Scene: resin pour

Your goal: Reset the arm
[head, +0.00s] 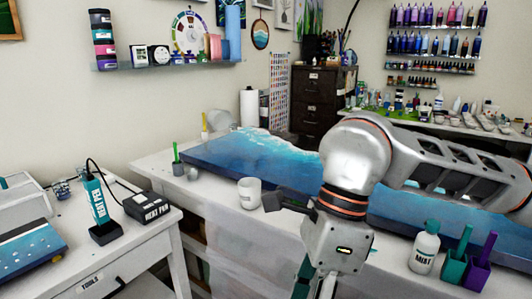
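My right arm comes in from the right edge and bends down at a large silver joint in front of the blue resin panel (245,150). Dark parts of my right gripper (288,203) show left of the silver wrist, close to a white cup (250,193) in the picture. The wrist hides most of this gripper, and its opening cannot be made out. I see nothing held in it. My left gripper is not in view.
The panel lies along the white worktable. A white bottle (424,248), a teal holder (456,262) and a purple holder (478,270) stand at the front right. A heat pen (99,200) and its black box (153,208) sit on the left table.

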